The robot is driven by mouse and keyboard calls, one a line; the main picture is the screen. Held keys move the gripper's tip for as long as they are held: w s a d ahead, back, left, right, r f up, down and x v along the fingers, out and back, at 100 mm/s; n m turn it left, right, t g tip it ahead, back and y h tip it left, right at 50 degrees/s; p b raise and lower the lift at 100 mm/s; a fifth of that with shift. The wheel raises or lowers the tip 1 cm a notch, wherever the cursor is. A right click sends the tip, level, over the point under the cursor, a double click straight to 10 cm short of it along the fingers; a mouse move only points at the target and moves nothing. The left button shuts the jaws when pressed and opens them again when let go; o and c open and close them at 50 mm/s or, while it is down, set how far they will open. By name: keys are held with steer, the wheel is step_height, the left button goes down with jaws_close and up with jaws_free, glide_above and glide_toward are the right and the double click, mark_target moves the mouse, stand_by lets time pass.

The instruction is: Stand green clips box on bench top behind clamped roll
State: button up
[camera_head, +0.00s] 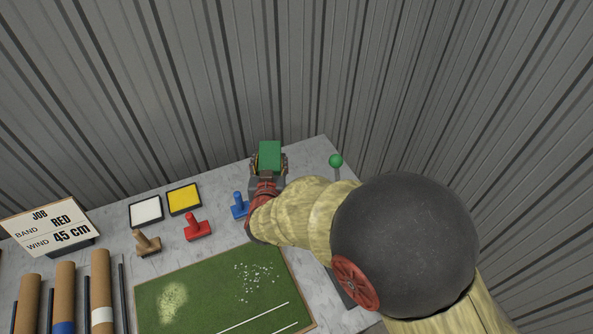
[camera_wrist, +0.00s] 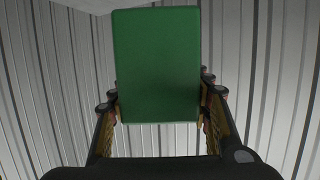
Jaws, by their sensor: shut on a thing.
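The green clips box (camera_head: 270,154) is at the far right corner of the bench top (camera_head: 307,157) in the head view. My gripper (camera_head: 268,168) is shut on it, with a finger along each side. In the wrist view the green box (camera_wrist: 157,65) fills the middle between the fingers of my gripper (camera_wrist: 160,112). Whether the box touches the bench cannot be told. I do not see a clearly clamped roll; my arm hides part of the bench's right side.
A blue stamp (camera_head: 239,206), a red stamp (camera_head: 196,228) and a brown stamp (camera_head: 146,243) stand left of my gripper. Yellow (camera_head: 184,199) and white (camera_head: 146,211) pads lie behind them. Turf (camera_head: 210,293) lies in front; a job sign (camera_head: 50,227) stands left.

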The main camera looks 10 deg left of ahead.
steer(key=shift+w+d+f+b, duration=0.7)
steer(key=shift+w+f+b, duration=0.2)
steer(key=shift+w+f, duration=1.1)
steer(key=shift+w+d+f+b, duration=0.65)
steer(key=shift+w+f+b, duration=0.2)
steer(key=shift+w+f, duration=1.1)
steer(key=shift+w+d+f+b, duration=0.7)
steer(key=shift+w+f+b, duration=0.2)
steer(key=shift+w+f, duration=1.1)
steer(key=shift+s+f, duration=0.15)
steer(key=shift+f, duration=0.15)
steer(key=o, duration=1.5)
steer(key=shift+c, duration=0.2)
